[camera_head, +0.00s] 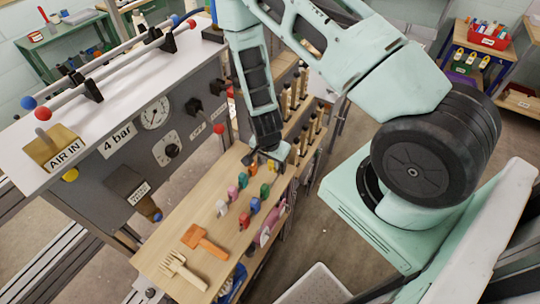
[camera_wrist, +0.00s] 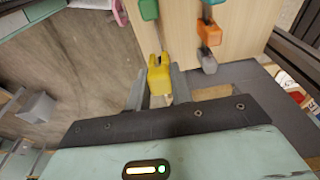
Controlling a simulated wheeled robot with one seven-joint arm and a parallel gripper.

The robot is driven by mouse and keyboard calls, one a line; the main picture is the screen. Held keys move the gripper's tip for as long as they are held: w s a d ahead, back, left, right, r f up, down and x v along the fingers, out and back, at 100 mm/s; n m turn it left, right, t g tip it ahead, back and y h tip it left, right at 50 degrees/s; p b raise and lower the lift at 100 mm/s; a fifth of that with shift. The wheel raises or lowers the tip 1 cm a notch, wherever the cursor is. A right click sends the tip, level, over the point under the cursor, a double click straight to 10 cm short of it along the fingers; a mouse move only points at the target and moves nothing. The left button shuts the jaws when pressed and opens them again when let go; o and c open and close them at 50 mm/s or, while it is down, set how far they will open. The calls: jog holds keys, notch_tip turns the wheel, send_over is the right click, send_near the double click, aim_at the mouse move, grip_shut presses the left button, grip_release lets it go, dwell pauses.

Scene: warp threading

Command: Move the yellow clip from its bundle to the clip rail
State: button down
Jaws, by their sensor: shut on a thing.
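The yellow clip (camera_wrist: 158,78) sits between the two fingers of my gripper (camera_wrist: 158,88) in the wrist view, and the fingers are shut on it. In the head view the yellow clip (camera_head: 270,164) is a small spot at the far end of the wooden table, beside my gripper (camera_head: 264,158). Whether it still touches the wood is unclear. I cannot tell for certain which part is the clip rail.
Several clips stand in rows on the wooden table (camera_head: 165,245), including a red one (camera_head: 244,220). An orange tool (camera_head: 203,242) and a pale fork-like comb (camera_head: 183,269) lie nearer. Wooden pegs (camera_head: 303,140) stand right; a grey gauge panel (camera_head: 135,140) rises left.

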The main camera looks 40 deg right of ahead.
jog(key=shift+f+b, duration=2.5)
jog(key=shift+f, duration=1.1)
jog(key=shift+f+b, duration=0.85)
jog(key=shift+f, duration=0.05)
jog(key=c, duration=1.1)
grip_release()
jog(key=shift+c, duration=0.2)
jog(key=shift+r, duration=0.1)
notch_tip(320, 180, up, 17)
jog(key=s+a, duration=0.1)
jog(key=a, duration=0.1)
jog(key=shift+a+b, duration=0.4)
jog(key=shift+b, duration=0.05)
